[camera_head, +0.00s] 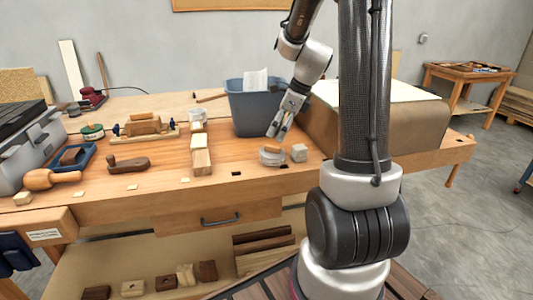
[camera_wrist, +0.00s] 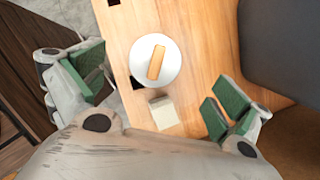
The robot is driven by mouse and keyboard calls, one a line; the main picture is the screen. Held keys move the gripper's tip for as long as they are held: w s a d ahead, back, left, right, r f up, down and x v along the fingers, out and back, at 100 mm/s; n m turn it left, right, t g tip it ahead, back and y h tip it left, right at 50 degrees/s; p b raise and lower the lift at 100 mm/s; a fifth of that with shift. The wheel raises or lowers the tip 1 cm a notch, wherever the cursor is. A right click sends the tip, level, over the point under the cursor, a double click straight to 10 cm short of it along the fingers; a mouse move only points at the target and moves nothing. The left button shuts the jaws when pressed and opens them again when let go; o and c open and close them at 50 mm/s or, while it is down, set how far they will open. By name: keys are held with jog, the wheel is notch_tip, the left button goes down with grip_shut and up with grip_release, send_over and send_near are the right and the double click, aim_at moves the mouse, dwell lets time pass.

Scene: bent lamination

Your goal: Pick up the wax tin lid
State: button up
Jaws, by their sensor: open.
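A round whitish disc (camera_wrist: 142,62), which looks like the wax tin lid, lies on the workbench (camera_wrist: 200,45). A small orange-brown wooden block (camera_wrist: 156,62) rests on top of it. In the head view the pale round piece (camera_head: 268,159) sits near the bench's front edge, with the block (camera_head: 272,148) on it. My gripper (camera_head: 276,131) is just above it, pointing down. In the wrist view my gripper (camera_wrist: 156,86) has its green-padded fingers wide apart, with nothing between them held. The disc lies ahead of the fingers, apart from them.
A pale cube (camera_head: 299,153) stands close to the right of the disc; it shows in the wrist view (camera_wrist: 164,112). A blue-grey bin (camera_head: 250,112) stands behind. Wooden blocks (camera_head: 201,162) lie to the left. A green round tin (camera_head: 92,132) is farther left.

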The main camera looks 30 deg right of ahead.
aim_at(270, 145)
jog(key=x, duration=0.7)
jog(key=shift+a+f, duration=0.2)
jog(key=shift+f, duration=0.1)
jog(key=shift+c, duration=0.2)
jog(key=c, duration=0.9)
jog(key=shift+r, duration=0.15)
